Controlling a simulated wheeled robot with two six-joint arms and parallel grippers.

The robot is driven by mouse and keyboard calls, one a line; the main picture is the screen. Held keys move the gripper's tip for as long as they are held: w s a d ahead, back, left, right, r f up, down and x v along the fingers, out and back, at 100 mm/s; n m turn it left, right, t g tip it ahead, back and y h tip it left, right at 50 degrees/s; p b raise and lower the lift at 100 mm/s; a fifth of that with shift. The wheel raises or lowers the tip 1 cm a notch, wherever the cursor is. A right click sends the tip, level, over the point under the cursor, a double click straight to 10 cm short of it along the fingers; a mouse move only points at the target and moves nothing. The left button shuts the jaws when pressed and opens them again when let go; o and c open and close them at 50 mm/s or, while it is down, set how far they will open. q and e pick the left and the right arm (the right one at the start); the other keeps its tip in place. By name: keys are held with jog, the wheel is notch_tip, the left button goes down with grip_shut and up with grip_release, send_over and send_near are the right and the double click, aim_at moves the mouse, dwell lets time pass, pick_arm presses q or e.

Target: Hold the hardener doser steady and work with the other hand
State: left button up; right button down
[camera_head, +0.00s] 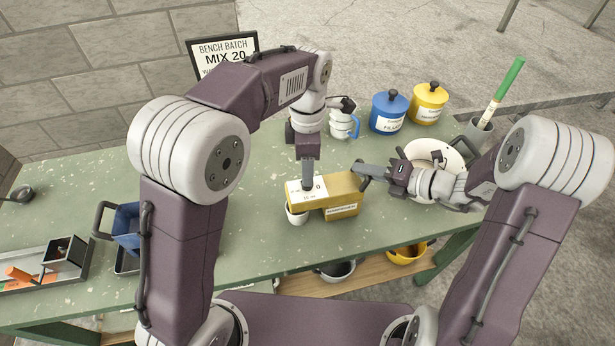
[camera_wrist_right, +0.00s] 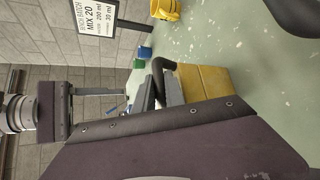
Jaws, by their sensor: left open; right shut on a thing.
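The hardener doser (camera_head: 342,208), a mustard-yellow block with a white face on top and a label on its front, stands on the green table. My right gripper (camera_head: 362,177) is shut at its right end; the right wrist view shows the doser (camera_wrist_right: 205,82) with a black handle (camera_wrist_right: 162,76) by the fingers. My left gripper (camera_head: 308,187) points down over the doser's white top face, its jaws open. Whether its fingertips touch is hidden. A small white cup (camera_head: 297,216) is beneath the doser's left end, partly covered.
A sign (camera_head: 222,56) reads "BENCH BATCH MIX 20". At the back are a measuring jug (camera_head: 342,125), a blue pot (camera_head: 388,112), a yellow pot (camera_head: 429,103) and a cup with a green-handled brush (camera_head: 508,78). A blue container (camera_head: 126,226) and grey tray (camera_head: 30,287) are left.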

pick_arm(q)
notch_tip(320, 180, down, 5)
jog(key=shift+r, duration=0.1)
grip_shut()
